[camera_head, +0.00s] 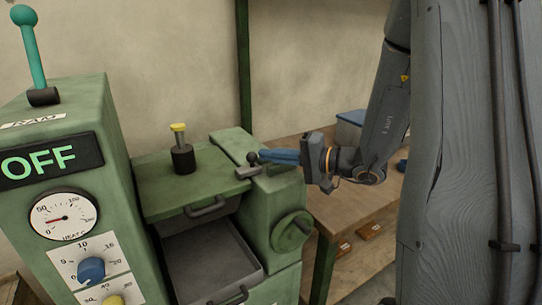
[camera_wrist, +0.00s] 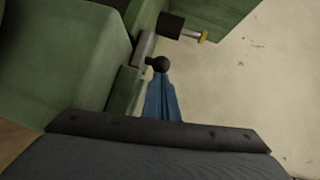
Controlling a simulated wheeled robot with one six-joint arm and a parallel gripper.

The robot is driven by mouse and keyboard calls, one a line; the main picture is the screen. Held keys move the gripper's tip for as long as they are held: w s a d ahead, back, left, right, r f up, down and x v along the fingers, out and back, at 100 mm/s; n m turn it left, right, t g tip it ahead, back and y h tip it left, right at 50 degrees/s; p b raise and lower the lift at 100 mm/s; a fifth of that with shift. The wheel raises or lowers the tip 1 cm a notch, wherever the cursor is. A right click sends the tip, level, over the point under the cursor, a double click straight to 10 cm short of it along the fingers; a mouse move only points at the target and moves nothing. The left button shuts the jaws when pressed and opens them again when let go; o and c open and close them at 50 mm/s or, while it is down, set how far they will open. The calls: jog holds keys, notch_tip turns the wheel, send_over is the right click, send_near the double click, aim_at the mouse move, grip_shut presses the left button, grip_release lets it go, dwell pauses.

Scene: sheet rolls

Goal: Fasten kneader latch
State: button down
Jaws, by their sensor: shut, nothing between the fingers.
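The kneader is a green machine with a flat green lid (camera_head: 165,196) that lies level over its front opening. The latch (camera_head: 246,172) is a short grey lever with a black ball knob (camera_head: 253,158), on the green housing at the lid's right edge. My gripper (camera_head: 262,155) has blue fingers, shut and empty, pointing left at the knob from the right. In the wrist view the knob (camera_wrist: 161,64) sits just beyond the fingertips (camera_wrist: 160,80), and the grey lever (camera_wrist: 145,46) runs up from it. I cannot tell whether the fingertips touch the knob.
A black post with a yellow top (camera_head: 181,150) stands on the lid. A grey tray (camera_head: 210,265) sits below the lid, and a green handwheel (camera_head: 292,231) is on the housing's front. The control panel reads OFF (camera_head: 40,161). A wooden bench (camera_head: 345,205) stands behind, at right.

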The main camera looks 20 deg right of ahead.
jog(key=shift+s+a, duration=0.1)
jog(key=shift+d, duration=0.25)
jog(key=d, duration=0.3)
jog(key=d+b, duration=0.1)
jog(key=d, duration=0.1)
jog(key=shift+s+r, duration=0.3)
jog(key=shift+r, duration=0.1)
jog(key=b+v, duration=0.1)
jog(key=v, duration=0.7)
jog(key=shift+s+b, duration=0.2)
jog(key=shift+b, duration=0.1)
jog(key=shift+r, duration=0.1)
